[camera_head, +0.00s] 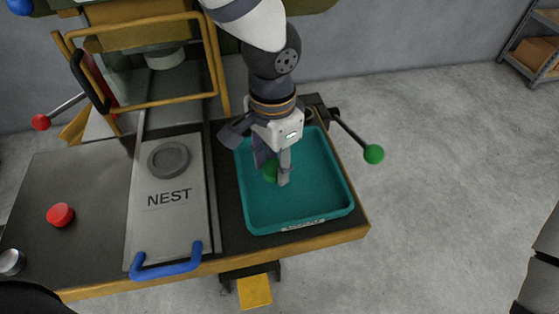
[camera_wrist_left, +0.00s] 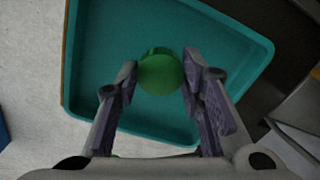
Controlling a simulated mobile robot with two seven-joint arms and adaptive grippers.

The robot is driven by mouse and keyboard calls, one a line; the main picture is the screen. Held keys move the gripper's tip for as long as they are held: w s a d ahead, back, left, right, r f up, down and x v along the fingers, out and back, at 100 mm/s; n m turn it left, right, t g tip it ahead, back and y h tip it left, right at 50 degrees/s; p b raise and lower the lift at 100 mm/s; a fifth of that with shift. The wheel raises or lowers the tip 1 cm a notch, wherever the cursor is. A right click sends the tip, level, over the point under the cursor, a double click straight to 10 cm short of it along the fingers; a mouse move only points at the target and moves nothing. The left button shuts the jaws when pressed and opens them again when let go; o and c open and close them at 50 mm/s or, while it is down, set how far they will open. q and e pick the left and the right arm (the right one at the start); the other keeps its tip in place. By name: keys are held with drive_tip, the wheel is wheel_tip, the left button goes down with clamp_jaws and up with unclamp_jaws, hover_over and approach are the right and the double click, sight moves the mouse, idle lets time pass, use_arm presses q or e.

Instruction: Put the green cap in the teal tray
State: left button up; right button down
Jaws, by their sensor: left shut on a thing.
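The green cap (camera_head: 270,172) is a small round piece. It is between the fingertips of my left gripper (camera_head: 277,175), which is shut on it. The cap also shows in the left wrist view (camera_wrist_left: 160,74), gripped between the two finger pads (camera_wrist_left: 160,82). The teal tray (camera_head: 318,205) lies on the right part of the bench, and the gripper and cap are over its inside. In the left wrist view the tray (camera_wrist_left: 205,30) spreads out behind the cap. I cannot tell how high the cap is above the tray floor. My right gripper is not in view.
A grey NEST plate (camera_head: 165,225) with a round recess and a blue handle (camera_head: 166,268) lies left of the tray. A red cap (camera_head: 60,214) and a silver cap (camera_head: 12,262) are at the left. A green-knobbed lever (camera_head: 373,154) juts out right of the tray.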

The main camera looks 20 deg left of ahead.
sight(274, 164)
use_arm(q)
drive_tip(key=shift+w+a+f+b, duration=0.1)
drive_tip(key=shift+w+f+b, duration=0.05)
drive_tip(key=shift+f, duration=0.8)
drive_tip(key=shift+w+a+f+b, duration=0.1)
drive_tip(key=shift+w+f+b, duration=0.05)
drive_tip(key=shift+f, duration=0.75)
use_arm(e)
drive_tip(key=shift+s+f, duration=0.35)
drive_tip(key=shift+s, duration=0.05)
use_arm(q)
drive_tip(key=shift+f, duration=0.2)
drive_tip(key=o, duration=1.2)
drive_tip(key=shift+r, duration=0.15)
wheel_tip(274, 164, up, 12)
drive_tip(key=shift+r+p, duration=0.1)
drive_tip(key=shift+p, duration=0.8)
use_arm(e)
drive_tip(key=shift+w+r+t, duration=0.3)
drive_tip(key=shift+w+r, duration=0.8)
